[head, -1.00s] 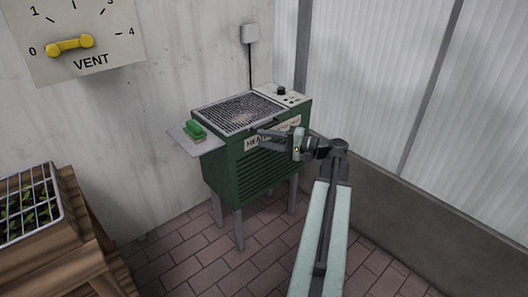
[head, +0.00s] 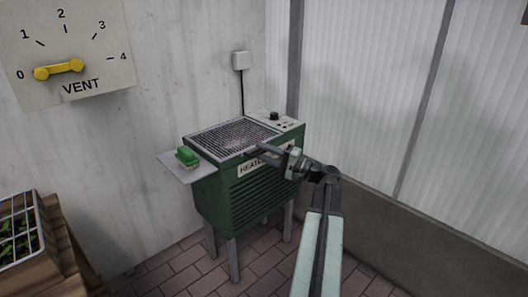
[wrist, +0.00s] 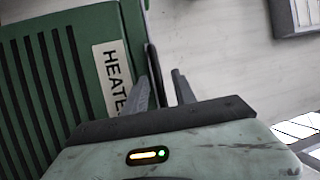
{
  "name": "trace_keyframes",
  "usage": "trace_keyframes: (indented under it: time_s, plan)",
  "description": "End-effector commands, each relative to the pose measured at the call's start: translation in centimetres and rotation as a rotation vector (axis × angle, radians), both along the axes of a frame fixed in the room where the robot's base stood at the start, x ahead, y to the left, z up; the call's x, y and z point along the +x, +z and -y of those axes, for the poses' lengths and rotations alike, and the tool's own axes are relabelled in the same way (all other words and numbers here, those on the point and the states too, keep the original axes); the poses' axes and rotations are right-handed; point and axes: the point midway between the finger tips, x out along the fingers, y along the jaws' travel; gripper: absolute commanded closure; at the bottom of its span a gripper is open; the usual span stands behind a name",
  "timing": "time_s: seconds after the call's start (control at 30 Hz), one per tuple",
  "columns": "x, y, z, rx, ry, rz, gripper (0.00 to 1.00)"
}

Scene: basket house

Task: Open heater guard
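The heater guard (head: 232,137) is a dark mesh grille in a pale frame, lying flat on top of the green heater (head: 250,190). My gripper (head: 255,151) is at the heater's top front edge, over the HEATER label (head: 250,166), by the guard's front edge. In the wrist view my two fingers (wrist: 166,88) are spread apart. A thin dark bar (wrist: 154,72) along the heater's top edge shows between them, nearer the left finger. I cannot tell whether a finger touches it. The label (wrist: 113,75) and slatted front (wrist: 45,90) are to the left.
A green block-like object (head: 187,156) sits on a grey side shelf (head: 180,170) left of the heater. A control panel with a knob (head: 275,116) is at the back right. A wooden planter (head: 55,245) stands at lower left. Bare wall (head: 150,100) is behind.

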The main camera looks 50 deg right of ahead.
Motion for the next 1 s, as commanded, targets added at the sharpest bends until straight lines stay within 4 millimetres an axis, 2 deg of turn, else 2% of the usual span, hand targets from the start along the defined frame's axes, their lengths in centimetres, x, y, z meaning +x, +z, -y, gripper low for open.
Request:
trace_keyframes:
  time_s: [0.17, 0.2, 0.3, 0.33, 1.0]
  plan:
    - [0.01, -0.03, 0.02, 0.000, -0.001, 0.000, 0.68]
    - [0.00, -0.03, 0.02, 0.000, -0.001, 0.000, 0.70]
    - [-0.02, -0.03, 0.03, 0.000, -0.001, 0.000, 0.98]
    - [-0.02, -0.03, 0.04, 0.000, -0.001, 0.000, 1.00]
    - [-0.12, -0.05, 0.13, -0.001, -0.002, -0.001, 1.00]
